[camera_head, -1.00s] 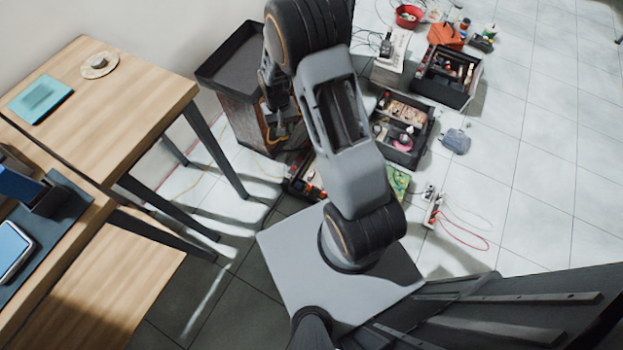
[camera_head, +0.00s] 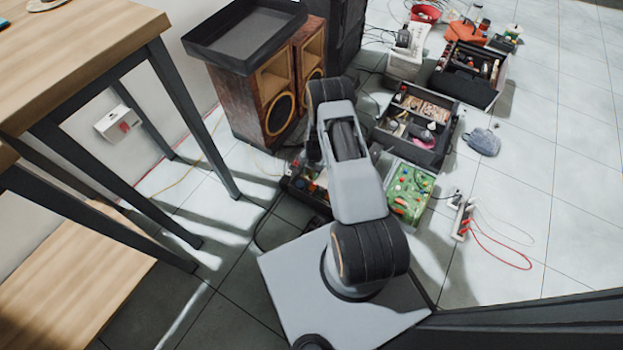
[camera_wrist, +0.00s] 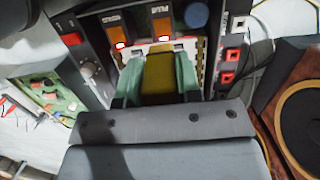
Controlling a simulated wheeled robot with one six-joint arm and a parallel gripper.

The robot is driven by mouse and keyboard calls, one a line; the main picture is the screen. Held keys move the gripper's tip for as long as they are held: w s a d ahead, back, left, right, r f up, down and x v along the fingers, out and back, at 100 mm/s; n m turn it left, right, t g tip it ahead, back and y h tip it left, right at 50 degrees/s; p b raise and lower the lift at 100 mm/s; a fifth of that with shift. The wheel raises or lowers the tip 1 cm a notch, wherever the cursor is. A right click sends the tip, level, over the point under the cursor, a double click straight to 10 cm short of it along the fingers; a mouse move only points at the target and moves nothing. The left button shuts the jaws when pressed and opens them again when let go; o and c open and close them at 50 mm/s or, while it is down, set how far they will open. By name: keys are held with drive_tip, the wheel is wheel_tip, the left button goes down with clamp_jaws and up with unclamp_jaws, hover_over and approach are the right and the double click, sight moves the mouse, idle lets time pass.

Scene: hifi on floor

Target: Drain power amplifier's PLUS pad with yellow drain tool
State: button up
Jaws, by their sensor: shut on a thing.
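In the wrist view my gripper (camera_wrist: 158,88) is shut on the yellow drain tool (camera_wrist: 158,75), held between two green fingers. The tool's far end is close to the power amplifier (camera_wrist: 95,62), a dark unit with two orange pads, a left one (camera_wrist: 113,27) and a right one (camera_wrist: 161,12). Their labels appear upside down and are too small to read surely. Small red lights show just below the pads. I cannot tell whether the tool touches anything. In the head view the amplifier (camera_head: 300,188) is partly behind my arm, and my gripper and the tool are hidden.
Wooden speakers (camera_head: 262,118) topped by a black tray (camera_head: 245,38) stand behind left. A green circuit board (camera_head: 410,192) is right of the amplifier, with a toolbox (camera_head: 415,125) behind it. A power strip (camera_head: 462,220) with red cable lies right. A wooden table (camera_head: 80,45) stands left.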

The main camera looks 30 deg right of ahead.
drive_tip(key=shift+d+f+b, duration=0.1)
drive_tip(key=shift+f+b, duration=2.25)
drive_tip(key=shift+f, duration=1.35)
drive_tip(key=shift+f+b, duration=0.25)
drive_tip(key=shift+b, duration=0.1)
drive_tip(key=shift+s, duration=0.1)
drive_tip(key=shift+f, duration=0.1)
idle(3.8)
